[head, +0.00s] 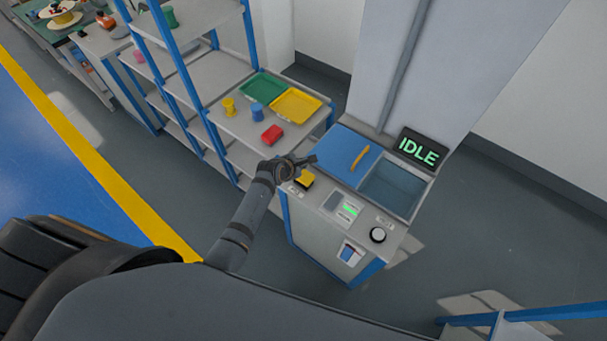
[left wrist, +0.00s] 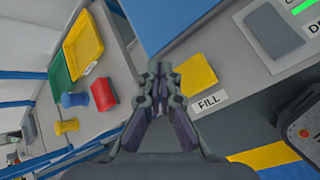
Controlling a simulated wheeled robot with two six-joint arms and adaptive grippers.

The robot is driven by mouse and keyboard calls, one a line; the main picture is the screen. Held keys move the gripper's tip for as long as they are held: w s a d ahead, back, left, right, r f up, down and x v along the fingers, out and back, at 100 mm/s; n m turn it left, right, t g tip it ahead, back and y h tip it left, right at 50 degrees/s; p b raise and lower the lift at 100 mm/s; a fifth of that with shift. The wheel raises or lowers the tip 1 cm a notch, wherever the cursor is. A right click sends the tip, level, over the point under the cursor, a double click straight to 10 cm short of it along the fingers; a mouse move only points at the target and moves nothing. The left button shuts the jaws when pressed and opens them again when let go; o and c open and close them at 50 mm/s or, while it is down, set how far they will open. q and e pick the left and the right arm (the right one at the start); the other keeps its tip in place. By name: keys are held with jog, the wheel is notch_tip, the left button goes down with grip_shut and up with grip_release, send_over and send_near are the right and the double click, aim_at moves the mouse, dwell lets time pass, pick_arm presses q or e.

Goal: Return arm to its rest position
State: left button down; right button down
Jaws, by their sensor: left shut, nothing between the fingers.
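My left gripper (head: 304,162) is at the left front corner of the machine (head: 323,223), beside and partly over the yellow FILL button (head: 305,179). In the left wrist view the left gripper (left wrist: 159,70) is shut and empty, and the yellow FILL button (left wrist: 198,74) lies just right of its fingertips. I cannot tell whether it touches the button. The machine has a blue lid (head: 343,154) with a yellow handle, and its sign (head: 419,150) reads IDLE. My right gripper is in neither view.
A shelf unit (head: 226,121) stands left of the machine. It holds a green tray (head: 262,86), a yellow tray (head: 296,106), a red block (head: 272,134), a blue spool (head: 257,112) and a yellow spool (head: 229,107). A black knob (head: 377,235) sits on the machine. Floor is open at left.

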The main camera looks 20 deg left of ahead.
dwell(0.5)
pick_arm(q)
jog(key=s+a+r+m+g+y, duration=0.25)
jog(key=s+r+m, duration=0.35)
jog(key=s+m, duration=0.65)
jog(key=s+a+r+m+g+y, duration=0.1)
jog(key=s+a+r+m+g, duration=0.4)
jog(key=s+m, duration=0.75)
jog(key=s+a+f+b, duration=0.15)
jog(key=f+b, duration=0.25)
jog(key=f, duration=1.3)
jog(key=s+a+f+b, duration=0.15)
jog(key=f+b, duration=0.25)
jog(key=f, duration=1.3)
jog(key=s+f+b, duration=0.5)
jog(key=s+f, duration=1.4)
jog(key=f, duration=0.1)
jog(key=shift+a+f, duration=0.2)
jog(key=shift+f, duration=0.15)
jog(key=shift+h, duration=0.25)
